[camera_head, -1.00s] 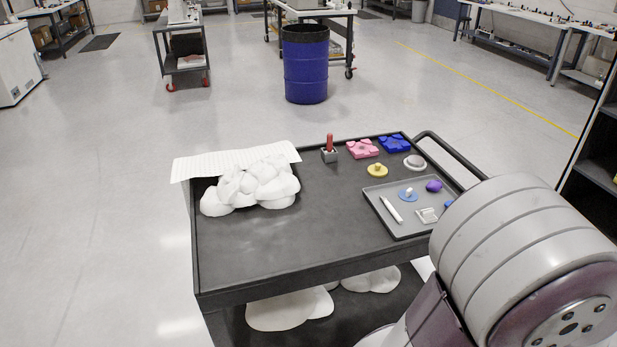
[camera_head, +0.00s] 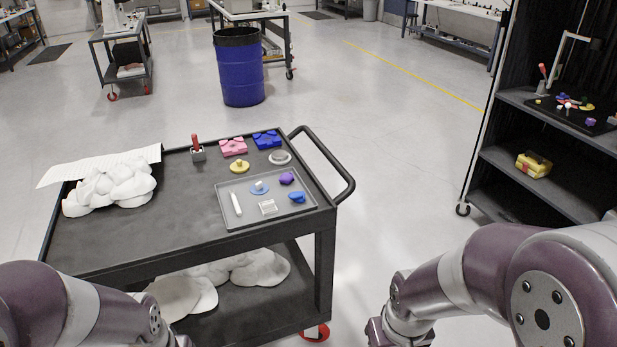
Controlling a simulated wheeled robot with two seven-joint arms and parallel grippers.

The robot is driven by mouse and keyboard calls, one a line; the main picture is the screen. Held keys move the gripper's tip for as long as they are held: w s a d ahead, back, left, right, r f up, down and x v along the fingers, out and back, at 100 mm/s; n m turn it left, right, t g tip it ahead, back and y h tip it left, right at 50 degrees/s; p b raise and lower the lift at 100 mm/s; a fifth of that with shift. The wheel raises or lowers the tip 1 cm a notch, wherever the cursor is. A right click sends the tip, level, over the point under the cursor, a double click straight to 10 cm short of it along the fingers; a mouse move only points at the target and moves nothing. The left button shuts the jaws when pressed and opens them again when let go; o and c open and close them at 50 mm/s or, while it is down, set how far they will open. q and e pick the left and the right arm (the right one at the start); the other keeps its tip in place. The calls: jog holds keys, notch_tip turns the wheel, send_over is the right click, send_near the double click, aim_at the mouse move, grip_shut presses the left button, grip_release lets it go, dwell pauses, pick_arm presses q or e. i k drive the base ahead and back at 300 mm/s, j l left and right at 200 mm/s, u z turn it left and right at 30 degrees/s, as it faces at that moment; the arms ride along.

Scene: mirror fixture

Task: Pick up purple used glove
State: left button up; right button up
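A small crumpled purple item (camera_head: 287,178), which looks like the glove, lies at the back right of a grey tray (camera_head: 228,189) on the black cart. A blue crumpled item (camera_head: 297,197) lies just in front of it. Another small purple object (camera_head: 590,122) sits on the dark shelf at the right; it is too small to identify. My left arm shows at the bottom left and my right arm at the bottom right. Both grippers are outside the picture, and both visible arms are apart from the tray.
The cart (camera_head: 120,235) also holds a white lumpy pile (camera_head: 110,188), a pink block (camera_head: 233,147), a blue block (camera_head: 267,139) and a yellow knob (camera_head: 240,166). Its handle (camera_head: 340,165) sticks out right. A blue barrel (camera_head: 240,70) stands behind. Floor is clear between cart and shelf (camera_head: 540,180).

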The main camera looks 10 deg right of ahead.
aim_at(287, 179)
jog(key=l, duration=0.3)
jog(key=i+l+z, duration=0.25)
jog(key=z, duration=0.15)
jog(key=i+l+z, duration=0.45)
jog(key=z, duration=0.3)
jog(key=i+z, duration=0.4)
jog(key=i+u, duration=0.3)
jog(key=i+l+u, duration=0.3)
jog(key=i, duration=0.15)
jog(key=i+l+u, duration=0.15)
jog(key=i+u, duration=0.15)
jog(key=i+j+u, duration=0.2)
jog(key=u, duration=0.2)
jog(key=i+j+u, duration=0.1)
jog(key=i+u, duration=0.6)
jog(key=u, duration=0.15)
jog(key=i+u, duration=0.3)
jog(key=u, duration=0.15)
